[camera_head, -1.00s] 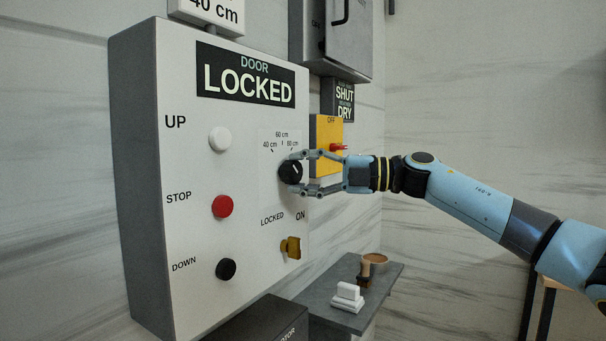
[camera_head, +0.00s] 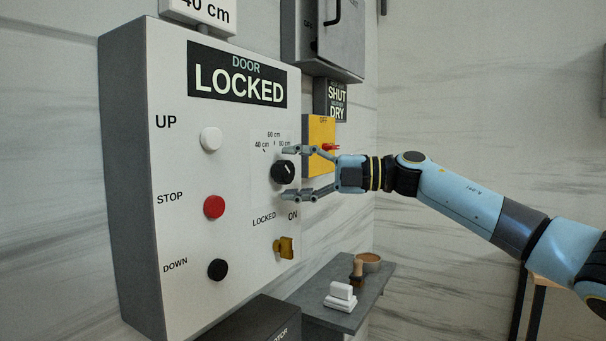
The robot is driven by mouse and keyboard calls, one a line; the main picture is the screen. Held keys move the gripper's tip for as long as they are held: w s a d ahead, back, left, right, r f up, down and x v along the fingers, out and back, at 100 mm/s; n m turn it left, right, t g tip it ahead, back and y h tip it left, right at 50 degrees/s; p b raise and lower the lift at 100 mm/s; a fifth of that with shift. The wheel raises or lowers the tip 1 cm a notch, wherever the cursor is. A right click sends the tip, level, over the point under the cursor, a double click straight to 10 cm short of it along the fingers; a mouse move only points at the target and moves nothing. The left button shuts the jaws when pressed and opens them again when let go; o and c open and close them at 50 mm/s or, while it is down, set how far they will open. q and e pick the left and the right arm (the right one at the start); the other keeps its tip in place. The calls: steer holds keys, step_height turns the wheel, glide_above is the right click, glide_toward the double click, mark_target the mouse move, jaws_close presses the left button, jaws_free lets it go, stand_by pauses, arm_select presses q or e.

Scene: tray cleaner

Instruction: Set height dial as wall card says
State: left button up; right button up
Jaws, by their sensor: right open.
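The black height dial (camera_head: 281,173) is on the white control panel, below scale marks of 40 cm, 60 cm and 80 cm. A pale pointer line shows on its face, but it is too small to read its setting surely. The white wall card (camera_head: 198,8) above the panel reads 40 cm; its top is cut off. My right gripper (camera_head: 289,173) is open, with one finger above the dial and the other below it, both apart from it. My left gripper is not in view.
A yellow box with a red switch (camera_head: 319,145) is behind my gripper. A grey shelf (camera_head: 338,318) holds small items below.

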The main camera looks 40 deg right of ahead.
steer(key=v, duration=1.2)
steer(key=shift+r, duration=0.1)
stand_by(0.4)
